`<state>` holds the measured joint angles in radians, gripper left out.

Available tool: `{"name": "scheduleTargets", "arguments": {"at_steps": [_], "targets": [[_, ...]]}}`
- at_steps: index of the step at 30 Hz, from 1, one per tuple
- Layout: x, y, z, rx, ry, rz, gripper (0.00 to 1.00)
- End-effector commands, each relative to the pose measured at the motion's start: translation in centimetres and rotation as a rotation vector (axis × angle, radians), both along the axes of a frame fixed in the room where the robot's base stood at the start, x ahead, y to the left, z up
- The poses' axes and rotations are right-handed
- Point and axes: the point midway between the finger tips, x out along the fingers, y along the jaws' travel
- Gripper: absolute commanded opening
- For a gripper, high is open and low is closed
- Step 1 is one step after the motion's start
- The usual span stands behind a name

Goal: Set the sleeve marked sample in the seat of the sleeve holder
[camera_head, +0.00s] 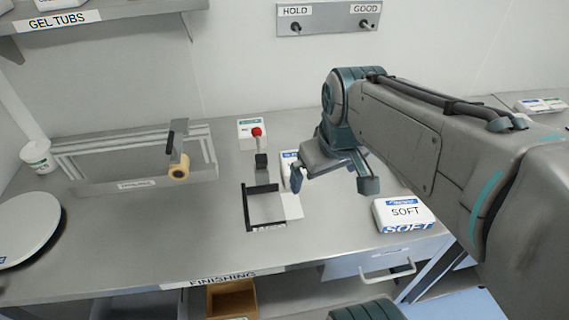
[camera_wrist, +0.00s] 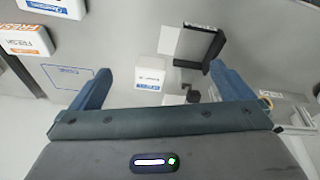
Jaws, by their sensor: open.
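No mark reading "sample" is legible. A small white pack with a blue label (camera_head: 288,158) stands on the bench, partly hidden behind my gripper; it also shows in the wrist view (camera_wrist: 151,70), between the fingers but beyond them. A black L-shaped corner piece (camera_head: 248,209) beside a pale plate lies left of my gripper, with a small unreadable label at its front; it shows in the wrist view too (camera_wrist: 212,52). I cannot tell for sure whether these are the sleeve and its holder. My gripper (camera_head: 333,183) is open and empty above the bench.
A red-knobbed post (camera_head: 257,140) stands behind the corner piece, near another white pack (camera_head: 251,122). A metal frame (camera_head: 110,185) with a tan roll (camera_head: 178,171) is at left. A SOFT pack (camera_head: 404,215) is at right. Bare bench lies in front.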

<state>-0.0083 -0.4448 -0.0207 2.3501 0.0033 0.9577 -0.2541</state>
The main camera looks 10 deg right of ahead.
Motion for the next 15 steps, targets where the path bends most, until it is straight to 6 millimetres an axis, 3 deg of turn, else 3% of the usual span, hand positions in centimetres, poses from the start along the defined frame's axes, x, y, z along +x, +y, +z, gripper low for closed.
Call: {"name": "scheduleTargets", "arguments": {"at_steps": [8,15], "targets": [[9.7,-0.5,-1.5,-0.099,0.105,0.495,1.00],[17.7,-0.9,-4.5,-0.161,0.179,0.933,1.00]]}}
